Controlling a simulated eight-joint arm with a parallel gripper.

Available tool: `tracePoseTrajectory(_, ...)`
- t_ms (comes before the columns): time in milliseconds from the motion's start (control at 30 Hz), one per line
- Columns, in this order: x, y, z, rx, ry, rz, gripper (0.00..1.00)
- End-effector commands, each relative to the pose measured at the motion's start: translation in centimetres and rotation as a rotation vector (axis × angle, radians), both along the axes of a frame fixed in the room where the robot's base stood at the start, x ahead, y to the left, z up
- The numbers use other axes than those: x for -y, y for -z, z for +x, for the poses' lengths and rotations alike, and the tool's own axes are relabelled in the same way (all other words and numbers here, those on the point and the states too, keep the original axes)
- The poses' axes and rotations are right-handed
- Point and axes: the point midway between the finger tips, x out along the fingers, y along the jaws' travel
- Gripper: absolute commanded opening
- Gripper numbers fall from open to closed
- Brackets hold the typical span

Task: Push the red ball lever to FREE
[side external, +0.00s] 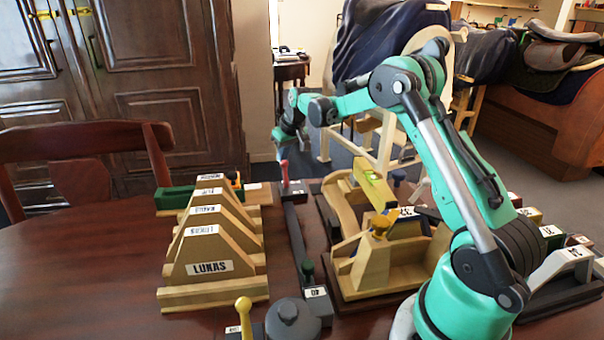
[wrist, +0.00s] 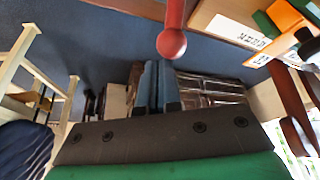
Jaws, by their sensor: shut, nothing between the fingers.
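The red ball lever (wrist: 172,44) shows in the wrist view as a red ball on a red stem running up out of the picture. In the side external view the red lever (side external: 285,172) stands small at the far end of a long dark bar. My gripper (wrist: 158,64) is shut and empty, its blue fingertips just below the ball in the wrist view. I cannot tell whether they touch it. In the side external view my gripper (side external: 281,153) hangs close by the lever's top. No FREE mark is readable.
Wooden stands (side external: 210,240) with name labels are left of the dark bar (side external: 297,235). A wooden fixture (side external: 375,255) stands to the right. An orange and green object (wrist: 285,18) is near the ball in the wrist view.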

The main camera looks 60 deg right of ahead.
Motion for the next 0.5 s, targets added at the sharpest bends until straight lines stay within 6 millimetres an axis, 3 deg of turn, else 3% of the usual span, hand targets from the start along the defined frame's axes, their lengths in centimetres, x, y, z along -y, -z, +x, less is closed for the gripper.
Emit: tracePoseTrajectory(500,0.00,0.48,-0.01,0.000,0.000,0.000,0.00)
